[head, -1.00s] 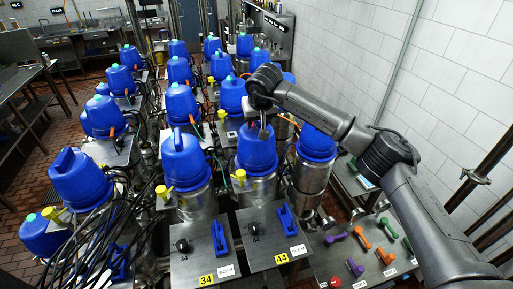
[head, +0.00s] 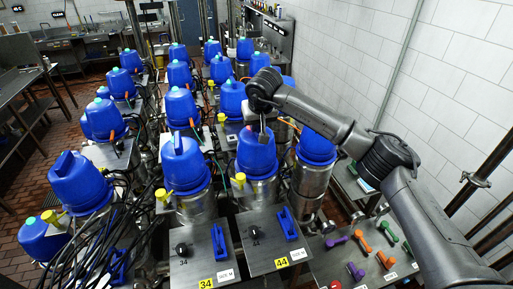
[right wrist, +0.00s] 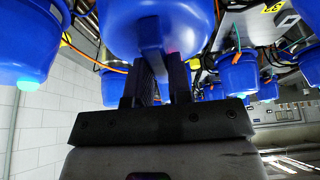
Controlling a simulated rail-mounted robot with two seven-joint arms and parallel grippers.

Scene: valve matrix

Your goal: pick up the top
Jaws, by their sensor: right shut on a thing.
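The blue top (head: 257,157) sits on a steel cylinder behind the panel marked 44. My right gripper (head: 263,132) reaches down to it from above. In the right wrist view the blue top (right wrist: 155,25) fills the upper middle, and my right gripper (right wrist: 158,75) is shut on its narrow blue handle (right wrist: 152,62). The top looks seated on its cylinder; I cannot tell whether there is a gap. My left gripper is not in view.
More blue-topped valves stand close on the left (head: 183,165), right (head: 316,146) and behind. Panels with black knobs and blue levers (head: 287,222) lie in front. Cables crowd the left. A metal tray with coloured dumbbell-shaped pieces (head: 362,243) is at the right. A white wall bounds the right.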

